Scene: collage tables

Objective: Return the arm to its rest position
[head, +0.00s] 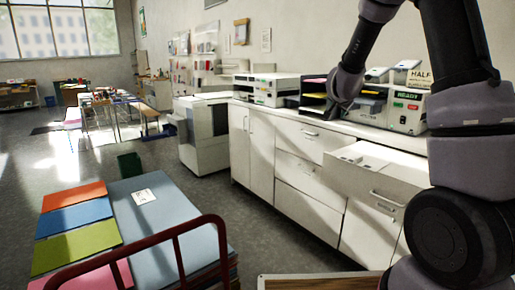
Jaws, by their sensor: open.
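My arm, in grey and black links, rises along the right side of the head view, leaves the top edge and comes back down toward the counter. My gripper (338,108) is at the far end of it, small and dark, in front of the black paper tray (314,87) on the counter. It is open. Its fingertips are hard to make out against the dark tray and machine, and I cannot tell whether it touches anything. I see nothing held in it.
A drawer (381,189) stands pulled out from the white cabinet (263,155) below the counter. Machines, one a box marked READY (407,110), line the countertop. A red-railed cart (205,222) with coloured sheets is at front left. Grey floor lies between.

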